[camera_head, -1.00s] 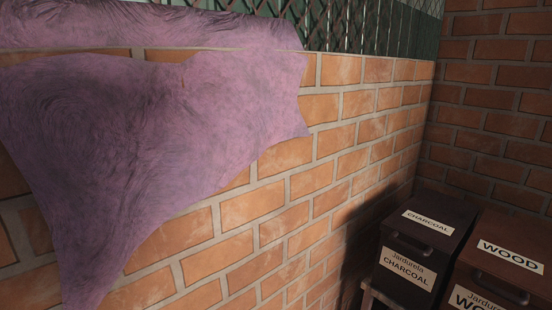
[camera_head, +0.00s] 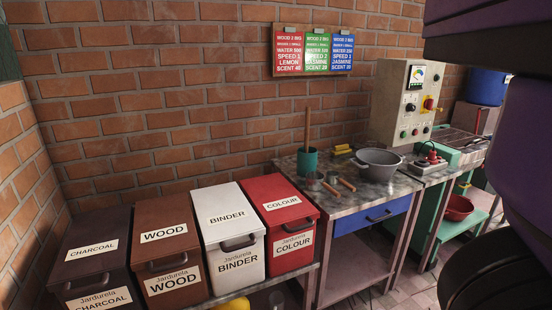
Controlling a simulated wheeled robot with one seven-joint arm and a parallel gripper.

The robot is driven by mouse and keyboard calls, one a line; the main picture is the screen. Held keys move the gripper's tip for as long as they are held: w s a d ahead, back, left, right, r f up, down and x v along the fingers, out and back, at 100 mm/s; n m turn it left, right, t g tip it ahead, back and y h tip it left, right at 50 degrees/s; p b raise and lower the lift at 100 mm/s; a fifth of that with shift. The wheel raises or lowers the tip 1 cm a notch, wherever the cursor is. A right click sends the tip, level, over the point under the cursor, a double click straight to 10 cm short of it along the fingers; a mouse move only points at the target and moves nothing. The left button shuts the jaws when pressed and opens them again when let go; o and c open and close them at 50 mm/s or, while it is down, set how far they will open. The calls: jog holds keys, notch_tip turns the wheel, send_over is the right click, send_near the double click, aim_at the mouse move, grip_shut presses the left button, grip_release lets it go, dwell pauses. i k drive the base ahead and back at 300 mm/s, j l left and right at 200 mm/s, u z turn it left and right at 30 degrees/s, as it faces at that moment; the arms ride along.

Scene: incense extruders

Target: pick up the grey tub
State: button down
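The grey tub (camera_head: 378,163) is a wide, shallow round vessel with a side handle. It stands upright on the stone-topped table (camera_head: 352,196), near the back wall and right of the table's middle. Its opening faces up and its inside looks empty. My gripper is not in view. A large dark purple part, apparently my own arm, fills the right edge.
Labelled bins, including BINDER (camera_head: 229,225), line the left.

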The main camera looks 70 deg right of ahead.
aim_at(378, 164)
jog(key=z, duration=1.5)
jog(key=i+l+z, duration=0.2)
jog(key=l, duration=0.25)
jog(key=l+z, duration=0.2)
jog(key=l, duration=0.25)
jog(key=i+l+z, duration=0.25)
jog(key=l, duration=0.15)
jog(key=k, duration=0.1)
